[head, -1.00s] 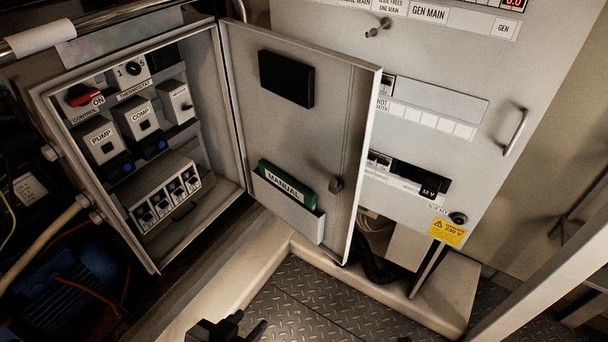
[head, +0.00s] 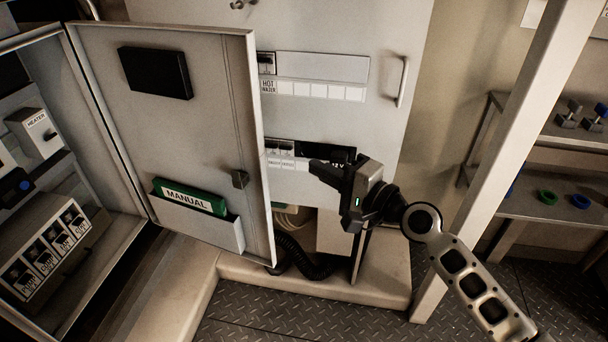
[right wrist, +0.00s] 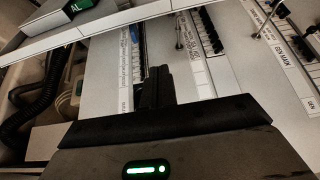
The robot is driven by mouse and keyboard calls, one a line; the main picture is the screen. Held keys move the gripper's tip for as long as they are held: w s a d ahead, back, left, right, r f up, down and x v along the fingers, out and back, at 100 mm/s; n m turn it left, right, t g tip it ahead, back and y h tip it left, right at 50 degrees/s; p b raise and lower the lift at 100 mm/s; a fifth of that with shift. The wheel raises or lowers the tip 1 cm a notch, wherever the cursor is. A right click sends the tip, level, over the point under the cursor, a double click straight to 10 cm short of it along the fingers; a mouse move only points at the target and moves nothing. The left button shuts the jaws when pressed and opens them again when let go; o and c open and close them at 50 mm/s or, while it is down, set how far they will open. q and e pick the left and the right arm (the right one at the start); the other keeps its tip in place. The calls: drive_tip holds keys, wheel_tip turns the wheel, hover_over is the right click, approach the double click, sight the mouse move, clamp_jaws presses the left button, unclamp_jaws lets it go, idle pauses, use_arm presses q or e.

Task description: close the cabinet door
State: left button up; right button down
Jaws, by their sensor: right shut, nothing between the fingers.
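The cabinet door (head: 195,120) stands wide open in the head view, hinged at its left edge, with its inner face toward me. It carries a black box, a pocket with a green manual (head: 190,197) and a small latch (head: 239,179). The open cabinet (head: 50,215) is at the left, partly cut off by the frame. My right gripper (head: 318,166) is to the right of the door's free edge, apart from it in the picture, shut and empty. Its closed fingers (right wrist: 156,87) show in the right wrist view, with the door's edge (right wrist: 95,28) across the top left. My left gripper is not in view.
A grey panel (head: 335,120) with a handle (head: 402,82) stands behind the door and gripper. A pale post (head: 505,140) and a shelf (head: 540,207) are at the right. A black coiled cable (head: 297,262) hangs below the door. The chequered floor (head: 290,315) is clear.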

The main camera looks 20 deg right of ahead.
use_arm(q)
drive_tip(key=p, duration=0.2)
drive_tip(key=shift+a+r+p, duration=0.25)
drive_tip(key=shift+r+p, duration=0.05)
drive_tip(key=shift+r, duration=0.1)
use_arm(e)
drive_tip(key=w+a, duration=0.4)
drive_tip(key=a, duration=0.3)
drive_tip(key=shift+w, duration=0.4)
drive_tip(key=shift+d, duration=0.1)
